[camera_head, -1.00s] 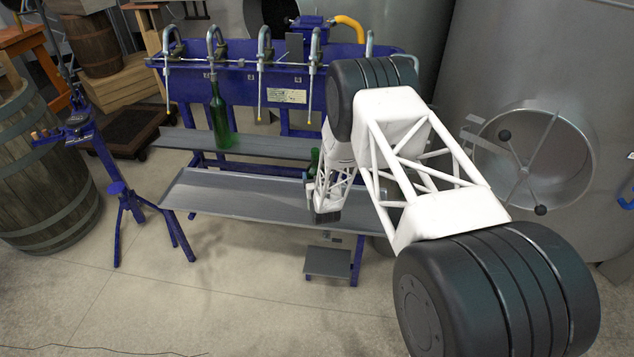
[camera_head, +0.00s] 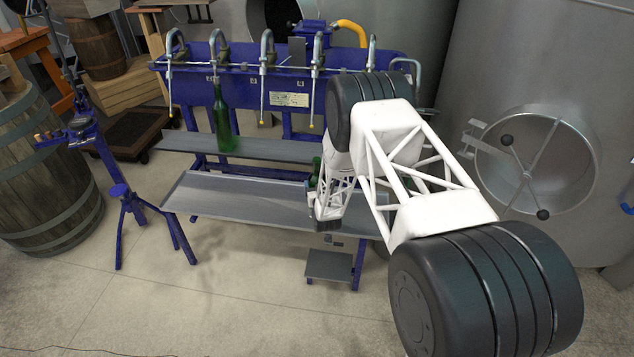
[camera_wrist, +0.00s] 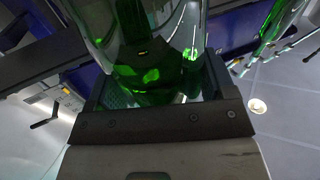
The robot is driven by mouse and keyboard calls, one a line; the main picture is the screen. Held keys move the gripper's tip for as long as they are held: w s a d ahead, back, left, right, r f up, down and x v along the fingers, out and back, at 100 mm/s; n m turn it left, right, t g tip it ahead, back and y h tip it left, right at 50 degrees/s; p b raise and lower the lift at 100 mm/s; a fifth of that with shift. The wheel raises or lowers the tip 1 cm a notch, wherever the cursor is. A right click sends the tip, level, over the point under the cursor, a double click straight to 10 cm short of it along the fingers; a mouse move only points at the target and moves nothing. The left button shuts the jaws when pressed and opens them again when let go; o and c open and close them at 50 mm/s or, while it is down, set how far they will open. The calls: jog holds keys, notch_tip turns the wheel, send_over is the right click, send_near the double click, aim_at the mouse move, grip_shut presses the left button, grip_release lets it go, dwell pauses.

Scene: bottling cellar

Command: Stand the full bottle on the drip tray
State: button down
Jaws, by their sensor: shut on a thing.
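My gripper (camera_wrist: 155,88) is shut around a green glass bottle (camera_wrist: 150,45), which fills the middle of the wrist view. In the head view only a small green part of this bottle (camera_head: 316,164) shows beside my white arm, over the right part of the rack. The arm hides the jaws and the bottle's base there, so I cannot tell whether it touches the surface. The long grey lower tray (camera_head: 235,200), probably the drip tray, looks bare on its left and middle. How full the held bottle is cannot be told.
Another green bottle (camera_head: 222,122) stands upright on the narrow upper shelf (camera_head: 270,149), below a filling spout (camera_head: 218,50). Several spouts hang along the blue filler (camera_head: 290,98). A blue stand (camera_head: 122,195) and a barrel (camera_head: 45,185) are at left, a steel tank (camera_head: 560,70) at right.

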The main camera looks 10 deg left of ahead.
jog(key=shift+f, duration=0.3)
grip_release()
jog(key=shift+f, duration=0.15)
jog(key=shift+r, duration=0.2)
jog(key=v, duration=1.2)
dwell(0.9)
